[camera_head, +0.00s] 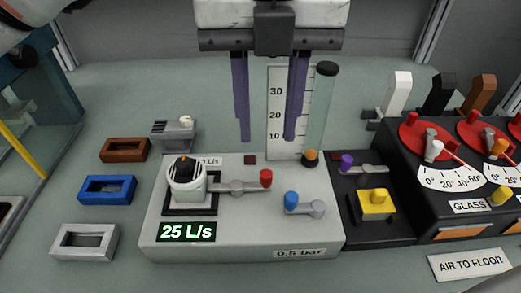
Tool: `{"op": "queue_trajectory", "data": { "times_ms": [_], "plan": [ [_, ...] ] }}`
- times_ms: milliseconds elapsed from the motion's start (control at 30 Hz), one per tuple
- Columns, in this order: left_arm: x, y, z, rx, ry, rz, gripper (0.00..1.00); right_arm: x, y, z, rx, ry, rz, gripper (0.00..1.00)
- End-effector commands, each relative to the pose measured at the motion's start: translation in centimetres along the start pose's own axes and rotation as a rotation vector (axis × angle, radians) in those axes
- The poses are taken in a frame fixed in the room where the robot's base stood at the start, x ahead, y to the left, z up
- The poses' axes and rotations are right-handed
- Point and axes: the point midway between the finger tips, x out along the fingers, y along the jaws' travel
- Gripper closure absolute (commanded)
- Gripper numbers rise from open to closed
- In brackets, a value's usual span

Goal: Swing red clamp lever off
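The red clamp lever (266,177) is a red knob on a short grey arm. The arm runs to the right from a round grey pivot on the light grey module (160,238). A black-and-white dial (186,172) sits to the left of the lever. My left gripper (268,141) hangs above and behind the lever, with its two purple fingers pointing down and spread wide apart. Nothing is between the fingers, and they look clear of the red knob. My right gripper is not in view.
A blue-knobbed lever (291,199) is close to the red one. A tube with an orange base (310,157) and a scale (277,105) stand behind. A black module with a yellow block (377,203) is at right. Coloured trays, including a blue one (107,189), lie left.

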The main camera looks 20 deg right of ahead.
Motion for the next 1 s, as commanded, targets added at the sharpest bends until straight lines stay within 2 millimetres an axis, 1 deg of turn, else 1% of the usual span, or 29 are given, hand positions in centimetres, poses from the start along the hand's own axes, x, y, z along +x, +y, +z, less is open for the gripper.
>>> {"op": "queue_trajectory", "data": {
  "times_ms": [33, 300, 400, 500, 633, 867, 900, 967, 1000],
  "plan": [
    [1.0, 0.1, 0.0, 0.0, 0.004, -0.001, 0.66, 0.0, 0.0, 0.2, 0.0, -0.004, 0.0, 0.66],
    [5.9, 0.1, -0.1, -0.001, 0.005, -0.003, 0.66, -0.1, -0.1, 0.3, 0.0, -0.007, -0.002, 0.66],
    [7.3, 0.1, 0.0, -0.003, 0.004, -0.003, 0.66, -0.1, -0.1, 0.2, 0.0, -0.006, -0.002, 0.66],
    [8.3, 0.1, 0.0, -0.002, 0.003, -0.004, 0.66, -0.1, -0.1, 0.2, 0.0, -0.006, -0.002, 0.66],
    [8.9, 0.1, 0.0, -0.003, 0.001, -0.005, 0.66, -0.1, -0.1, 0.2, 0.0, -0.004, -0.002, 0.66],
    [9.0, 0.1, 0.0, -0.003, 0.001, -0.004, 0.66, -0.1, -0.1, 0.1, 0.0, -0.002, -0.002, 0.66],
    [9.0, 0.1, 0.0, -0.003, 0.001, -0.004, 0.7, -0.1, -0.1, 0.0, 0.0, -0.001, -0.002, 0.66],
    [9.0, 0.1, 0.0, -0.003, 0.001, -0.004, 0.8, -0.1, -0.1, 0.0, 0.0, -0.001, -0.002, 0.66],
    [9.0, 0.1, 0.0, -0.003, 0.001, -0.004, 0.87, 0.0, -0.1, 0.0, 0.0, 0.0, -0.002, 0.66]
  ]
}}
